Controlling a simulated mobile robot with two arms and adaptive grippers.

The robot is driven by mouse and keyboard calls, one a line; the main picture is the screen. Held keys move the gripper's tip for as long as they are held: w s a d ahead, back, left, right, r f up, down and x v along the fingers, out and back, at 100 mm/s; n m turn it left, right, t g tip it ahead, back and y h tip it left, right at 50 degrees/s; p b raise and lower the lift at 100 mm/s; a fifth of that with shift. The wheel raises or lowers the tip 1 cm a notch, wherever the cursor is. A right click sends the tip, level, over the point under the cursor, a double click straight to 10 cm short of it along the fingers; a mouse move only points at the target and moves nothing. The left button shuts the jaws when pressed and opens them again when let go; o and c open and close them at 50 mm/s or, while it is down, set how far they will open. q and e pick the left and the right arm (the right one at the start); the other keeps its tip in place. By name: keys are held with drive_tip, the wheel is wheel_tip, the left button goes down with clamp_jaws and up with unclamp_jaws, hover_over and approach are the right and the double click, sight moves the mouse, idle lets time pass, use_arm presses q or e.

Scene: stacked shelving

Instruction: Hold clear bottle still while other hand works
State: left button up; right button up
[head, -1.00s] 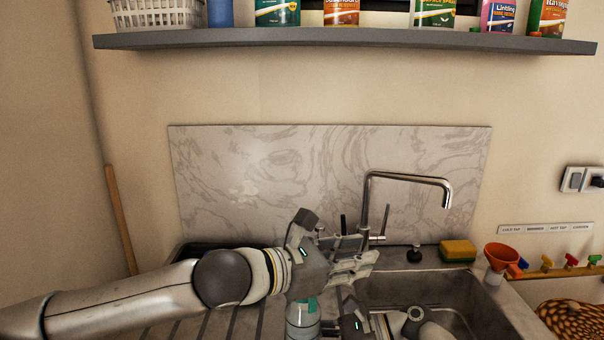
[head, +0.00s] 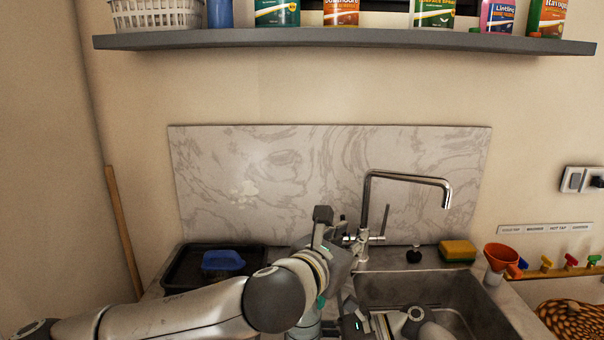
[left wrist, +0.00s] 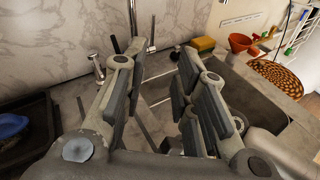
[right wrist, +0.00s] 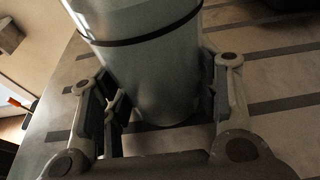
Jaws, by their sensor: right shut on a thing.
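The clear bottle (right wrist: 150,70) fills the upper middle of the right wrist view, a pale see-through cylinder with a dark band, its base on the grooved drainer. My right gripper (right wrist: 155,100) has a finger on each side of it and is shut on it. In the head view the bottle (head: 308,328) is mostly hidden behind my left arm, and only part of my right gripper (head: 355,325) shows. My left gripper (head: 340,250) is beside the sink's left edge. In the left wrist view the left gripper (left wrist: 165,60) has its fingers apart with nothing between them.
The sink (head: 430,290) with its tap (head: 410,178) is right of my left gripper. A black tray (head: 180,270) holding a blue item (head: 222,261) lies left. A shelf (head: 350,39) runs above.

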use_arm(q)
drive_tip(key=w+a+n+g+y, duration=0.4)
drive_tip(key=a+n+y, duration=0.6)
drive_tip(key=n+y, duration=0.7)
drive_tip(key=y, duration=0.3)
drive_tip(key=shift+w+y, duration=0.35)
drive_tip(key=shift+y, duration=0.05)
idle(0.4)
